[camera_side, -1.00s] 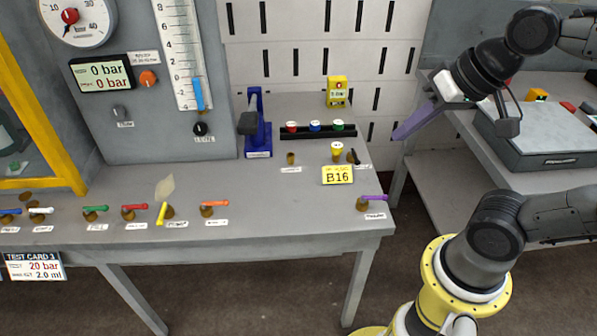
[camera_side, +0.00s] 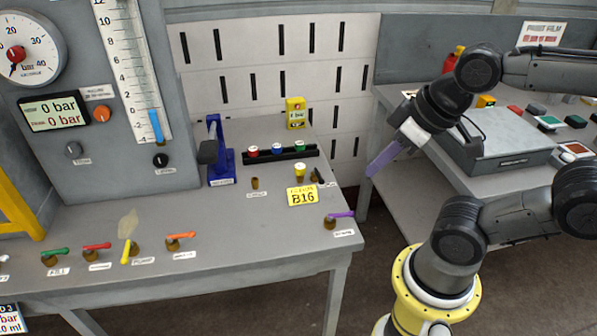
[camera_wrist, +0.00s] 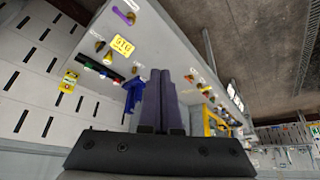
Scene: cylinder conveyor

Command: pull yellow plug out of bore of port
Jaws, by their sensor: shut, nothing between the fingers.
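The yellow plug (camera_side: 300,168) stands upright in the brass port on the bench, behind the yellow B16 sign (camera_side: 303,196). It looks small with a pale top. The bore itself is hidden. My gripper (camera_side: 372,172) has long purple fingers and is off the bench's right edge, in the air, to the right of the plug and apart from it. In the wrist view the fingers (camera_wrist: 157,82) are closed together with nothing between them. There the B16 sign (camera_wrist: 122,47) lies up and left of the fingertips.
A blue press (camera_side: 221,165) is at left. A small black piece (camera_side: 318,176) is right beside the plug. A purple lever (camera_side: 341,214) sits near the front right corner. A second bench is at right.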

